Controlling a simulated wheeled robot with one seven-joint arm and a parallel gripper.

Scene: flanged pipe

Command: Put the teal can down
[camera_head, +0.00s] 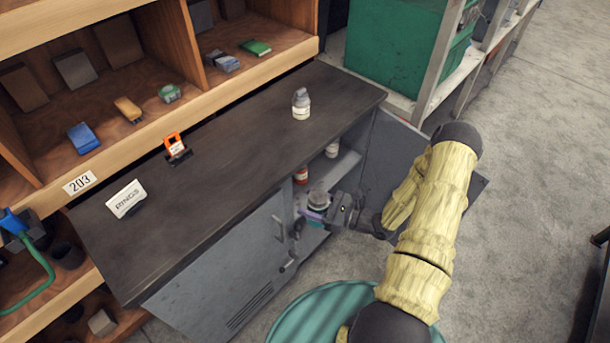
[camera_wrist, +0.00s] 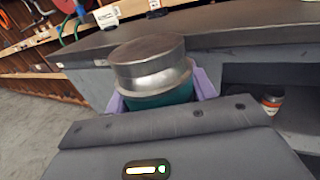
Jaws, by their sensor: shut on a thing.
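The teal can (camera_wrist: 160,98) has a wide silver metal lid and fills the middle of the wrist view. My gripper (camera_wrist: 160,100) is shut on it, with a pale purple finger on each side of the can. In the head view the can (camera_head: 318,202) shows at the open side of the grey cabinet, below the worktop edge, with my gripper (camera_head: 322,213) around it. The can looks upright. Its base is hidden, so I cannot tell whether it touches a shelf.
The dark worktop (camera_head: 225,145) holds a grey-white bottle (camera_head: 301,104), an orange-black clip (camera_head: 176,149) and a sign (camera_head: 126,198). Inside the cabinet stand a red-and-white jar (camera_head: 301,175) and a white jar (camera_head: 332,149). The open door (camera_head: 395,155) is at the right.

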